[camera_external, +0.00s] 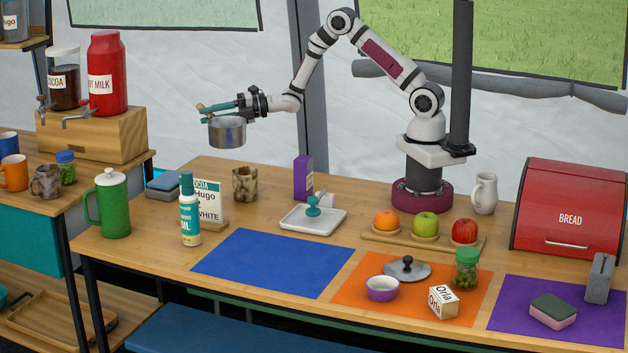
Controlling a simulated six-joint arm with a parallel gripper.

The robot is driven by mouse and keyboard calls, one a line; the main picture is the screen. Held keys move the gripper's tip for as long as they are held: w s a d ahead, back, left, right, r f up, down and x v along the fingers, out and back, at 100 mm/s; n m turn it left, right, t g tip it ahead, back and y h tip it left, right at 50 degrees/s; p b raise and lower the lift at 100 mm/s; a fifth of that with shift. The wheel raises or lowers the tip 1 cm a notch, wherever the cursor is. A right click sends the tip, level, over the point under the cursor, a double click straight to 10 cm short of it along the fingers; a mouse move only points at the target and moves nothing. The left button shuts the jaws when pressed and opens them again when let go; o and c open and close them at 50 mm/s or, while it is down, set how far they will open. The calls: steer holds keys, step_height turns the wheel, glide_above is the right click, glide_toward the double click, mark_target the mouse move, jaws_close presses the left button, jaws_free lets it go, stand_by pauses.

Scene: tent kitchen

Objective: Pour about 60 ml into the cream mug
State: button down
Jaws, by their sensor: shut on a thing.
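My gripper (218,108), with teal fingers, is shut on the grey metal saucepan (228,133). It holds the pan upright in the air over the left part of the table. A wooden handle piece shows by the fingers; the pan's contents are hidden. A cream, jug-shaped vessel with a handle (485,194) stands at the back right, beside my base; I cannot tell whether it is the cream mug. A brown-and-cream marbled mug (245,184) stands on the table below and slightly right of the pan. The inside of the cream vessel is not visible.
An oil bottle (189,212), a Hugo card (211,203) and a green jug (112,206) stand at left. A white dish (312,223) and purple carton (303,178) are mid-table. A fruit board (382,241) lies before my base. The blue mat (273,262) is clear.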

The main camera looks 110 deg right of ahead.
steer(key=s+d+m+g+h, duration=0.1)
steer(key=s+d+m+h, duration=0.3)
steer(key=d, duration=0.8)
steer(key=shift+n, duration=0.8)
steer(key=f, duration=0.4)
steer(key=s+f, duration=0.1)
steer(key=f, duration=0.3)
steer(key=d+f, duration=0.1)
steer(key=f, duration=0.3)
steer(key=shift+s+f, duration=0.25)
steer(key=shift+s, duration=0.05)
steer(key=shift+r, duration=0.1)
steer(key=a+r+n+t, duration=0.4)
steer(key=a+r+n, duration=0.6)
steer(key=a+r, duration=0.2)
steer(key=shift+s+r, duration=0.25)
steer(key=shift+r, duration=0.4)
steer(key=shift+a, duration=0.2)
steer(key=shift+s+a+n+t, duration=0.1)
steer(key=shift+a+n+t, duration=0.2)
steer(key=shift+a+n, duration=0.2)
